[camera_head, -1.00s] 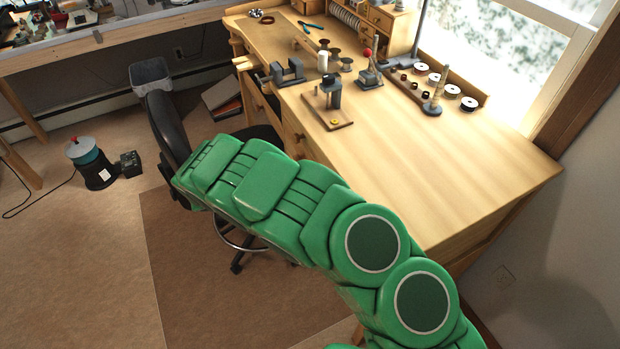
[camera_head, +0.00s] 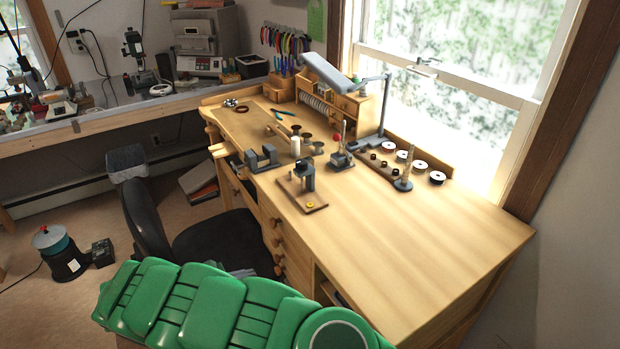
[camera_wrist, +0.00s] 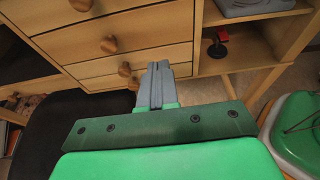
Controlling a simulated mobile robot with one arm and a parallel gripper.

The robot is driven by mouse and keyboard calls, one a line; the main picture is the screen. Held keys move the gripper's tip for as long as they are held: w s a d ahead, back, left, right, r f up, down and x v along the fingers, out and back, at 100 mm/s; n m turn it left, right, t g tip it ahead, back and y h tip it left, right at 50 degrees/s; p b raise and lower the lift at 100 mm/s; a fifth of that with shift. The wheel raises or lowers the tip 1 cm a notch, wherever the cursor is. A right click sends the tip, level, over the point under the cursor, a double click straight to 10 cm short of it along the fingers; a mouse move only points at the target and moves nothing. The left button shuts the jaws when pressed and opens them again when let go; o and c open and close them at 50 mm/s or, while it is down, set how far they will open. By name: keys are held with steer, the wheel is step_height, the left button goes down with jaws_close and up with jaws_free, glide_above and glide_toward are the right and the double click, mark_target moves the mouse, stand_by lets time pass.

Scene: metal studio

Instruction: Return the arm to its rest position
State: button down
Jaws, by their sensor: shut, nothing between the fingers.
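My green arm crosses the bottom of the head view, in front of the chair and the workbench. My gripper is not visible in the head view. In the wrist view my gripper (camera_wrist: 156,78) shows its two grey fingers side by side and shut, with nothing between them. The fingers point toward the wooden drawer fronts (camera_wrist: 115,48) of the workbench. They appear to be over the edge of the dark chair seat (camera_wrist: 95,105); how far they are from the drawers I cannot tell.
The wooden workbench (camera_head: 400,250) has a clear right half; tools and spools stand toward its back and left. A black chair (camera_head: 215,243) is by its drawers. A small red-topped object (camera_wrist: 219,40) sits in the open shelf. A pot-like machine (camera_head: 60,255) stands on the floor.

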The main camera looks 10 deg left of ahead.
steer(key=d+r+m+g+y, duration=0.6)
steer(key=d+r+m+g, duration=0.6)
steer(key=d+r+m, duration=1.1)
steer(key=s+d+r+m+y, duration=0.1)
steer(key=s+d+r, duration=0.2)
steer(key=s+d, duration=0.3)
steer(key=s+d+r+y, duration=0.1)
steer(key=s+d+r, duration=0.2)
steer(key=d, duration=0.5)
steer(key=s+d+f+m+y, duration=0.1)
steer(key=s+d, duration=0.3)
steer(key=s, duration=0.5)
steer(key=s+d+f+m+y, duration=0.1)
steer(key=s+d, duration=0.3)
steer(key=s, duration=0.5)
steer(key=shift+d+m, duration=0.35)
steer(key=shift+m, duration=0.15)
steer(key=shift+f, duration=0.1)
